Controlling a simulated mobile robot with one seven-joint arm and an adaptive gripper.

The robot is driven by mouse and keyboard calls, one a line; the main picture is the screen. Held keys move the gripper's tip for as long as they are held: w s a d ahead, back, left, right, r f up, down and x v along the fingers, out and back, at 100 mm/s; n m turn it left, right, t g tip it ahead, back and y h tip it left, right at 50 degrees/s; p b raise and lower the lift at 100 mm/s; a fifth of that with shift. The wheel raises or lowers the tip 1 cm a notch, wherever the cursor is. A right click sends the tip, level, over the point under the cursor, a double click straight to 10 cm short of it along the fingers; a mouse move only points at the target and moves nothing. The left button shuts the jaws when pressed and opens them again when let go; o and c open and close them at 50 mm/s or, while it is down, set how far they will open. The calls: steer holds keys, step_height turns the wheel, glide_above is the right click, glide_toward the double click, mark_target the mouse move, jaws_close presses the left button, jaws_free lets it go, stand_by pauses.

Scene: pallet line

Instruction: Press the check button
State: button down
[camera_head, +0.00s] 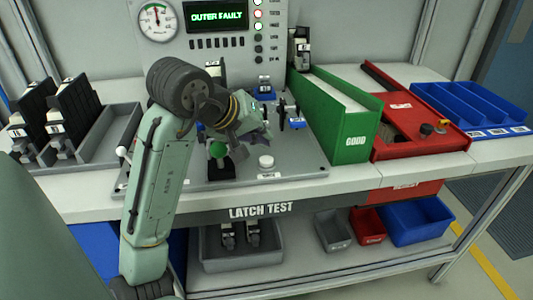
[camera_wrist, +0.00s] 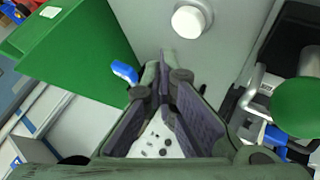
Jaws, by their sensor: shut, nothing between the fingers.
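A white round button (camera_head: 266,162) on a short collar stands at the front of the grey test plate (camera_head: 300,165), with a small label in front of it that is too small to read. In the wrist view the white button (camera_wrist: 188,21) is at the top, beyond the fingertips. My gripper (camera_head: 258,132) is above the plate, behind and a little left of the button in the head view, and apart from it. In the wrist view my gripper's fingers (camera_wrist: 168,78) are together with nothing between them.
A green ball-topped lever (camera_head: 218,149) stands left of the button. A green GOOD bin (camera_head: 350,135) and a red bin (camera_head: 425,140) stand to the right. The panel screen (camera_head: 217,16) reads "OUTER FAULT". Racked black parts (camera_head: 70,110) are at left.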

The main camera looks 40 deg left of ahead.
mark_target(263, 158)
steer(key=shift+r+p, duration=1.15)
steer(key=shift+r, duration=0.5)
